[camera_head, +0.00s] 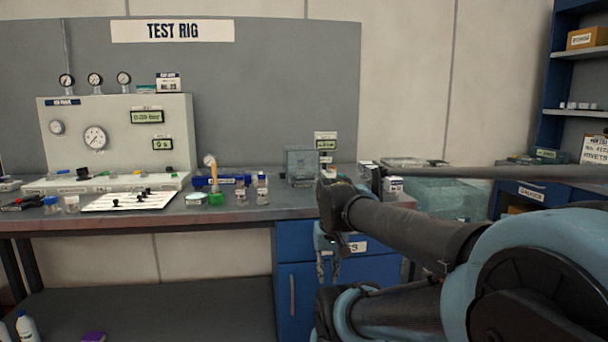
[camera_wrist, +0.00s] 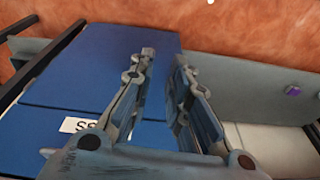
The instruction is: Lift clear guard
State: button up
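A small see-through box (camera_head: 300,164), which may be the clear guard, stands at the back of the bench beside a green-edged display. Its hinge and lower edge are too small to make out. My gripper (camera_head: 328,268) hangs below the bench top, in front of the blue cabinet and lower than the box. The wrist view shows my gripper (camera_wrist: 164,57) with its two fingers apart and nothing between them. The box is not recognisable in the wrist view.
The bench top (camera_head: 250,212) holds small jars, a white panel (camera_head: 130,200) and a gauge console (camera_head: 120,135). A clear bin (camera_head: 450,200) stands to the right, partly behind my arm. The blue cabinet (camera_wrist: 100,75) is close to my fingers.

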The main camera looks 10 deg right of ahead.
jog(key=w+r+m, duration=0.9)
jog(key=w+r, duration=1)
jog(key=r, duration=0.3)
notch_tip(320, 180, up, 13)
jog(key=m, duration=0.8)
send_over(304, 173)
jog(key=s, duration=0.6)
jog(key=w+f, duration=0.1)
jog(key=f, duration=1)
jog(key=w+f, duration=0.1)
jog(key=f, duration=0.5)
jog(key=shift+w+a+f, duration=0.25)
jog(key=shift+w, duration=0.1)
grip_shut()
